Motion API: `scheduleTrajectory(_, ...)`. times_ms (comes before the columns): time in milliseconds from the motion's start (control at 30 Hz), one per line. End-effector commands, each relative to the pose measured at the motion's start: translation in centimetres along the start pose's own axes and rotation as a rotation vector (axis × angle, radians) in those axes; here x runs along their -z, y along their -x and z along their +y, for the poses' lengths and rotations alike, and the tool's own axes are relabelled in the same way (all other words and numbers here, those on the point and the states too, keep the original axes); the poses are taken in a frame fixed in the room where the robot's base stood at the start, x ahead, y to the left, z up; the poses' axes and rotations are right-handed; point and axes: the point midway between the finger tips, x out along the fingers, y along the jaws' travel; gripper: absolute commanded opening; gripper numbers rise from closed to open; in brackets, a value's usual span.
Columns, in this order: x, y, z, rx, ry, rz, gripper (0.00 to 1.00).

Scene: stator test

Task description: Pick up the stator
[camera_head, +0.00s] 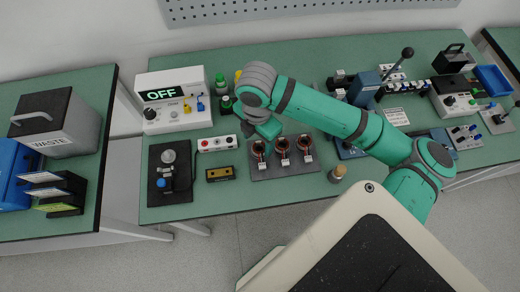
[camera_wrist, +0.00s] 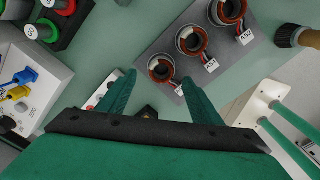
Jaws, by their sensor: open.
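Three stators, ring-shaped with copper-coloured windings and white tags, sit in a row on a grey plate (camera_head: 285,172). They are the left stator (camera_head: 259,150), the middle stator (camera_head: 282,147) and the right stator (camera_head: 304,145). In the wrist view the nearest stator (camera_wrist: 161,69) appears just beyond and between my fingertips, with the second stator (camera_wrist: 192,41) and third stator (camera_wrist: 227,11) farther up and right. My gripper (camera_wrist: 158,79) is open and empty, its fingers apart. In the head view my wrist hides most of it, just left of the left stator.
A test box reading OFF (camera_head: 172,100) stands at the back left. A red-and-white socket block (camera_head: 217,143) and a yellow-faced meter (camera_head: 221,174) lie left of the plate. A wooden-handled tool (camera_head: 337,173) stands right of it. A black fixture (camera_head: 170,183) is at the left.

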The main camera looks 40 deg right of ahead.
Motion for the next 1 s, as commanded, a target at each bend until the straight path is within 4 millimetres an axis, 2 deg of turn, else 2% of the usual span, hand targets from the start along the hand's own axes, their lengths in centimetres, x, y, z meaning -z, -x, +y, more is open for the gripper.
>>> scheduleTrajectory(300, -0.4, -4.0, -0.3, 0.001, -0.001, 0.003, 0.59)
scheduleTrajectory(600, -0.5, -4.4, -0.2, 0.000, 0.000, 0.001, 0.59)
scheduleTrajectory(800, -0.5, -4.4, -0.2, 0.000, 0.000, 0.001, 0.11)
scheduleTrajectory(1000, -0.5, -4.4, -0.2, 0.000, 0.000, 0.001, 0.11)
